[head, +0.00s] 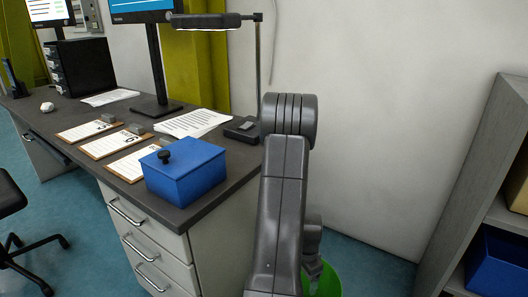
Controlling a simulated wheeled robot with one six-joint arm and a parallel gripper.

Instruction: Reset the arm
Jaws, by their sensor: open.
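My arm rises in the middle of the head view, its grey upper link upright and its rounded elbow at the top, in front of the white wall. The forearm is mostly hidden behind this link. My gripper (313,269) shows only in part, low to the right of the link, pointing down in front of a green bin (328,283). It is open and nothing shows in it. It is apart from the desk.
The grey desk (215,203) on the left bears a blue lidded box (186,175), clipboards (103,144), papers (193,123), a lamp (207,21) and a monitor (142,10). A shelf unit (470,200) stands at the right. A black chair (12,205) is at the left edge.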

